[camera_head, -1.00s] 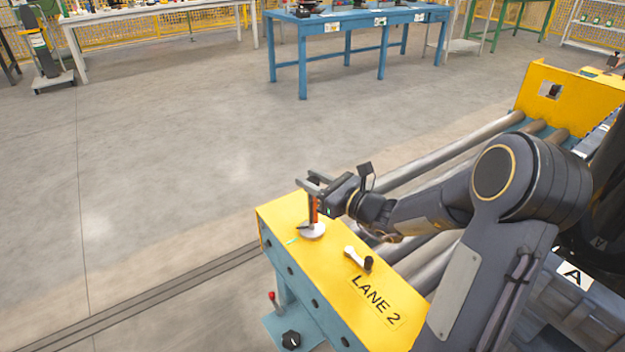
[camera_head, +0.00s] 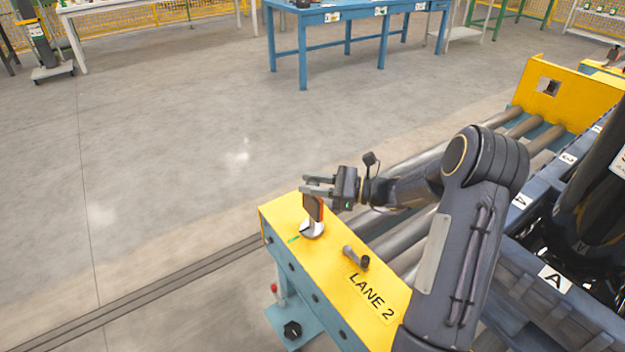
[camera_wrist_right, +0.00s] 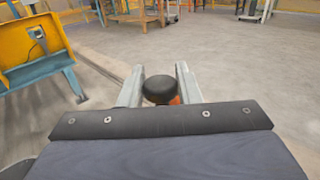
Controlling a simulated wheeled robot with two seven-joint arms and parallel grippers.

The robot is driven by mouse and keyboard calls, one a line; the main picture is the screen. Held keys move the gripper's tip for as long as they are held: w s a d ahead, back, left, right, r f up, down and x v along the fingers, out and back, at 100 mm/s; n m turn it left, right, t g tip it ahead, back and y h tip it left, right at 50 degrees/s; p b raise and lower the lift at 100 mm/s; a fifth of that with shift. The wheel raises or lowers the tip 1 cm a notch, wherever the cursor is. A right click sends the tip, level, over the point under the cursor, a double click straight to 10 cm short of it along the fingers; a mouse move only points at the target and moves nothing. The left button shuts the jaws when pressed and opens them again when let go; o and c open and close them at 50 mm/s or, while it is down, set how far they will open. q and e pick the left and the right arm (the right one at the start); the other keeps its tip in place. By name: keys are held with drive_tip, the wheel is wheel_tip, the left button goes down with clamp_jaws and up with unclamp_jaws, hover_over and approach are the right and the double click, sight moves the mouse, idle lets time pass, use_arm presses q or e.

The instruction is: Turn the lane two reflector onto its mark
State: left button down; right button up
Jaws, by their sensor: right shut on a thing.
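The lane two reflector (camera_head: 312,210) stands upright on a round pale base on the yellow end plate (camera_head: 365,292) marked LANE 2. A short green mark (camera_head: 294,239) lies on the plate left of the base. My right gripper (camera_head: 311,187) reaches in from the right and is shut on the reflector's upper part, hiding some of it. In the right wrist view, the reflector's black round top (camera_wrist_right: 160,88) sits between the two fingers, with a little orange below it. My left gripper is not in view.
Conveyor rollers (camera_head: 480,135) run behind my right arm. A dark blue pallet (camera_head: 510,285) marked A is at the right. Open floor lies left, with a blue table (camera_head: 355,18) beyond.

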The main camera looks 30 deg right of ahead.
idle(0.4)
drive_tip(key=o, duration=0.9)
drive_tip(key=p+v, duration=0.1)
drive_tip(key=v, duration=0.7)
drive_tip(key=shift+p, duration=0.3)
